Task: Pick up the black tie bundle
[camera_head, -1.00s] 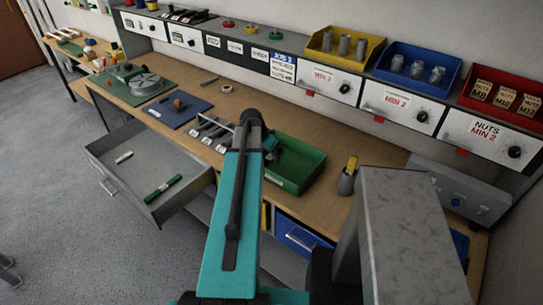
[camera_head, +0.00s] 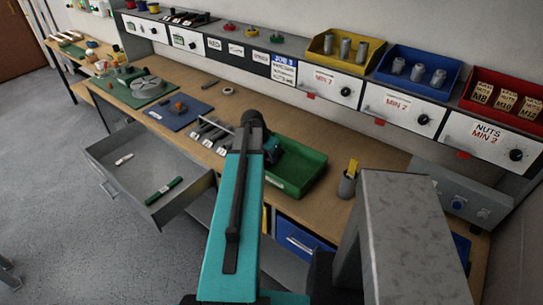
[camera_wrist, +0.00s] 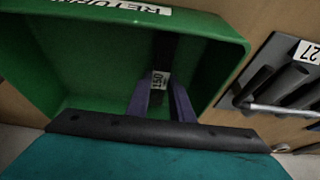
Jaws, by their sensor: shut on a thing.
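The black tie bundle (camera_wrist: 164,48) shows in the wrist view as a dark strip with a small white "150" label, inside or over the green return tray (camera_wrist: 90,62). My gripper (camera_wrist: 160,102) has its two purple-grey fingers on either side of the strip's near end and is shut on it. Whether the bundle touches the tray floor I cannot tell. In the head view the green tray (camera_head: 312,166) stands on the bench, and my teal arm hides most of the gripper and the bundle.
A rack of dark, labelled items (camera_head: 212,134) lies left of the tray; part of it shows in the wrist view (camera_wrist: 285,85). An open grey drawer (camera_head: 140,185) juts out at left. Labelled bins line the shelf behind.

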